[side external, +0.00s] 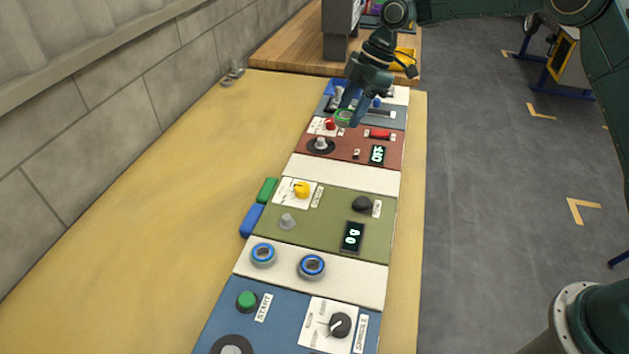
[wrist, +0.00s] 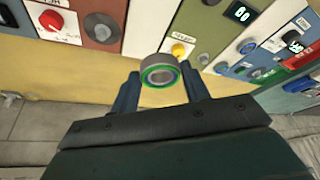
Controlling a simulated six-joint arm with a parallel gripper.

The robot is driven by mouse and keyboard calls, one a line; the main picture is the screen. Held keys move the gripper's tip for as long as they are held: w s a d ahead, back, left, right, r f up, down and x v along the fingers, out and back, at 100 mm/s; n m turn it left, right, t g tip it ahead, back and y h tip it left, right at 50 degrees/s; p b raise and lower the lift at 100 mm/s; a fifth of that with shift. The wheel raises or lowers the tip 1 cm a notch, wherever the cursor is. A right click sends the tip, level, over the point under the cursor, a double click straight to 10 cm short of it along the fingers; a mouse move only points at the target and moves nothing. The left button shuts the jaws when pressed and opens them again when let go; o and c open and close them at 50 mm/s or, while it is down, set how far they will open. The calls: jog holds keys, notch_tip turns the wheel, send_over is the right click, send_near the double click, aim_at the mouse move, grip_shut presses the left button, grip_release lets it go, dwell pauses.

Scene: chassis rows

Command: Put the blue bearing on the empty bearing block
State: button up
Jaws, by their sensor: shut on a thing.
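My gripper (side external: 352,107) is shut on a ring-shaped bearing (wrist: 160,71), grey outside with a green band, not blue. It also shows as a green-edged ring (side external: 343,117) in the side view, over the far panels. In the wrist view the bearing sits between the two fingertips (wrist: 159,82). Two blue-rimmed rings, a left one (side external: 263,254) and a right one (side external: 312,266), which look like bearings, stand on the near white strip (side external: 345,284), well away from my gripper. I cannot make out an empty bearing block.
Below the gripper are a blue-grey panel and a red panel (side external: 342,149) with knobs and a display. An olive panel (side external: 330,225) and a blue panel (side external: 275,325) lie nearer. Green and blue blocks (side external: 252,220) stick out at left. The yellow bench (side external: 150,230) is largely clear.

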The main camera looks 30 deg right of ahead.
send_over(341, 173)
jog(key=d, duration=0.1)
notch_tip(341, 173, down, 10)
jog(key=shift+s+d+f, duration=0.15)
jog(key=shift+f, duration=0.1)
jog(key=shift+f, duration=0.1)
jog(key=shift+f, duration=2)
jog(key=shift+f, duration=0.1)
jog(key=o, duration=1.1)
jog(key=shift+o, duration=0.2)
jog(key=v, duration=1.2)
